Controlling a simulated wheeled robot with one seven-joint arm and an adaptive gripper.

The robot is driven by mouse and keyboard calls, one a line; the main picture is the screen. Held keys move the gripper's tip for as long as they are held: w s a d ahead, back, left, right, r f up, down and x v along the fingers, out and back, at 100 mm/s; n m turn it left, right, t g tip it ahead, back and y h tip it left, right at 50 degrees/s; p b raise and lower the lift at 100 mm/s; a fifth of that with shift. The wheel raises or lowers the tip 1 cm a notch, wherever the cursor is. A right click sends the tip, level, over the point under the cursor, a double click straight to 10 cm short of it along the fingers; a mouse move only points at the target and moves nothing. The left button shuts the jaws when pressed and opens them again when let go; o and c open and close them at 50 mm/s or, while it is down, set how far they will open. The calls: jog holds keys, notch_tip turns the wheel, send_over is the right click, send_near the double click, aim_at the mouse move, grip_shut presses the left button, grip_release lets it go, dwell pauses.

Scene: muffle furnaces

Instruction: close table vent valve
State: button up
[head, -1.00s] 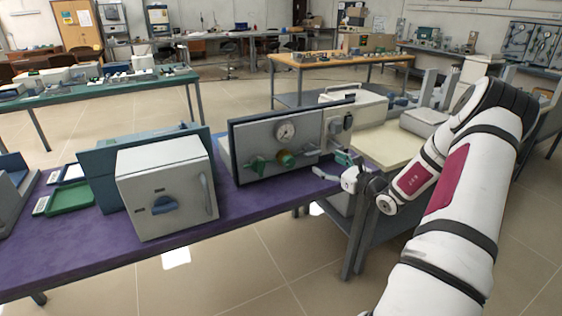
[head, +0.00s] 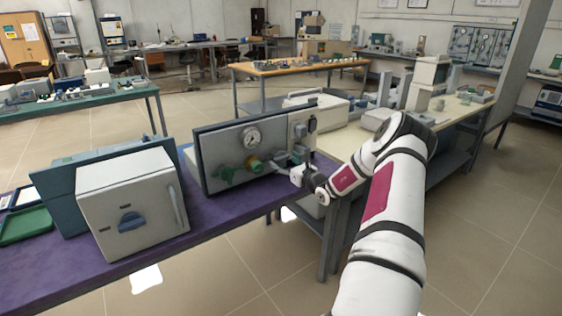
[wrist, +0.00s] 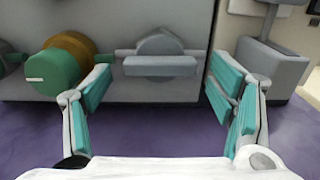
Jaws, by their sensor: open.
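The valve panel (head: 222,150) stands on the purple table, with a round gauge (head: 250,137), a green valve handle (head: 229,174) and a green-and-brass knob (head: 254,164). At its right end is a grey valve with a flat bar handle, clear in the wrist view (wrist: 160,65); the bar lies level. My gripper (head: 290,164) is in front of the panel's right end. In the wrist view, its teal-padded fingers are spread, one to each side of the grey valve (wrist: 160,88), with nothing held. The green-and-brass knob (wrist: 62,70) is just left of the left finger. No label shows which valve is the vent.
A white box furnace (head: 130,200) stands left of the panel on the purple table (head: 215,215). A grey block (wrist: 270,70) stands close right of the right finger. A cream-topped bench (head: 345,140) lies beyond on the right. The floor in front is clear.

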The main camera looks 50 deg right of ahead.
jog(key=shift+x, duration=1.15)
jog(key=c, duration=1.2)
jog(key=shift+o, duration=0.2)
